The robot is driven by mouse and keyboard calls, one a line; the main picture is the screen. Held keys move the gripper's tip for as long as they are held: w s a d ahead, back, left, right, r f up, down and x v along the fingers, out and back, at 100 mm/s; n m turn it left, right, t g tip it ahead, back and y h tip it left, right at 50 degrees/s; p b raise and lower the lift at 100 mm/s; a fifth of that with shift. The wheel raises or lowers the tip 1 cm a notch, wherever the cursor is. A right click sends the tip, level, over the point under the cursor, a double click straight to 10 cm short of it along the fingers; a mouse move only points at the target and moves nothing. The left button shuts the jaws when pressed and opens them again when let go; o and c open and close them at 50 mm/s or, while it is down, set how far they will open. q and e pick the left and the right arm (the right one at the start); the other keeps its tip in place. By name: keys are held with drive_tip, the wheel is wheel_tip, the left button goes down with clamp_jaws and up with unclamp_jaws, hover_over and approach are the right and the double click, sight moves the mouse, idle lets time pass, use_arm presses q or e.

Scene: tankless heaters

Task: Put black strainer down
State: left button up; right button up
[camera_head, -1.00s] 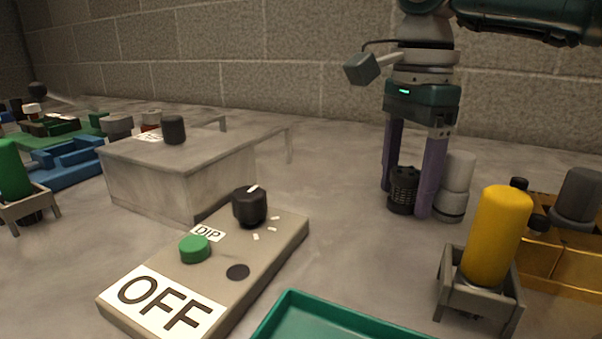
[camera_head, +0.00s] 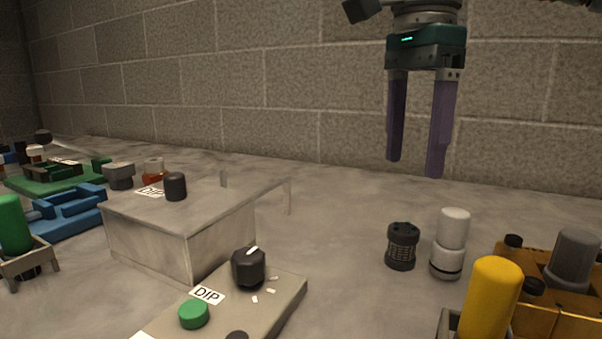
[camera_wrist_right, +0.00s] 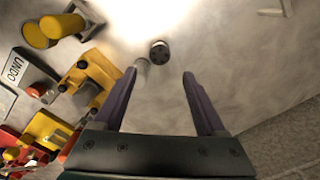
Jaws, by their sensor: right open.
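The black strainer (camera_head: 402,246) stands upright on the grey table in the head view, just left of a white cylinder with a black band (camera_head: 449,244). My right gripper (camera_head: 416,168) is open and empty, with its purple fingers pointing down above and behind the strainer. In the right wrist view the strainer (camera_wrist_right: 159,52) stands beyond the two open fingers (camera_wrist_right: 158,78), apart from them. The white cylinder (camera_wrist_right: 141,72) is beside it there. My left gripper is not in view.
A yellow cylinder (camera_head: 490,300) in a grey stand and a yellow-orange fixture (camera_head: 543,306) stand at the right. A control box with a black knob (camera_head: 248,267) and a grey block (camera_head: 150,245) are on the left. The table around the strainer's left side is clear.

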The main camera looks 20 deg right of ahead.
drive_tip(key=shift+r+m, duration=0.25)
drive_tip(key=shift+m, duration=0.05)
drive_tip(key=shift+c, duration=0.7)
drive_tip(key=shift+m, duration=0.7)
drive_tip(key=shift+c, duration=0.4)
drive_tip(key=m+p, duration=0.3)
drive_tip(key=m, duration=2.5)
hover_over(404, 229)
wheel_tip(404, 229, down, 4)
drive_tip(key=shift+a+f, duration=0.1)
wheel_tip(404, 229, down, 6)
drive_tip(key=shift+r, duration=0.15)
